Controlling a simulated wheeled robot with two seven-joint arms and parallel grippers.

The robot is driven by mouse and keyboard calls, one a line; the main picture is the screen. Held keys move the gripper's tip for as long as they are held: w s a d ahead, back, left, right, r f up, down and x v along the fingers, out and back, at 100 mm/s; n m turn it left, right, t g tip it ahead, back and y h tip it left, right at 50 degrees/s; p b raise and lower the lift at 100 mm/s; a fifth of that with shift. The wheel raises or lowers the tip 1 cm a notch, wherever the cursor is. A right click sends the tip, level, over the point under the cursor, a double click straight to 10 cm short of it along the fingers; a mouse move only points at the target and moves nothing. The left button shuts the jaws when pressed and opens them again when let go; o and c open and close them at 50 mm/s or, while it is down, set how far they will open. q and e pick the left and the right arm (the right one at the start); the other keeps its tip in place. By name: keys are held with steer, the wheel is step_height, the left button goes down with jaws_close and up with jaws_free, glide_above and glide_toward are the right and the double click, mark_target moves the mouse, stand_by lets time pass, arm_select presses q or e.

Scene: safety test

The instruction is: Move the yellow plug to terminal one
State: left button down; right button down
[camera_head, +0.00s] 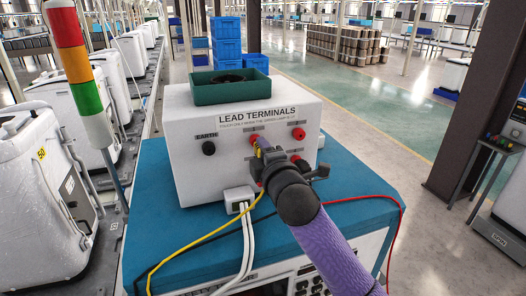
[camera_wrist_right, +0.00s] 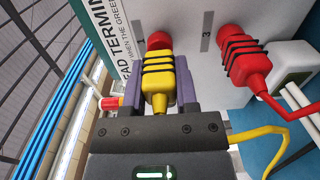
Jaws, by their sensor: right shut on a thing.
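My right gripper (camera_head: 268,158) is at the front of the white box (camera_head: 188,170) marked LEAD TERMINALS. In the right wrist view the gripper (camera_wrist_right: 158,92) is shut on the yellow plug (camera_wrist_right: 158,85), with a jaw on each side. The plug's front end meets a red terminal (camera_wrist_right: 158,41) on the panel; I cannot tell whether it is fully seated. A red plug (camera_wrist_right: 244,62) sits beside the label 3. In the head view the upper left red terminal (camera_head: 254,138) shows above the gripper, and the yellow plug is largely hidden. My left gripper is out of view.
A black EARTH terminal (camera_head: 209,148) and an upper right red terminal (camera_head: 298,133) are on the panel. A yellow cable (camera_head: 205,237) and a red cable (camera_head: 401,215) trail over the blue bench top (camera_head: 160,230). A red, orange and green signal tower (camera_head: 82,90) stands left.

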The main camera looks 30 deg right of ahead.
steer(key=shift+p, duration=0.35)
stand_by(0.6)
steer(key=shift+w+d, duration=0.1)
steer(key=shift+w, duration=0.45)
stand_by(0.4)
steer(key=shift+c, duration=1.5)
jaws_free()
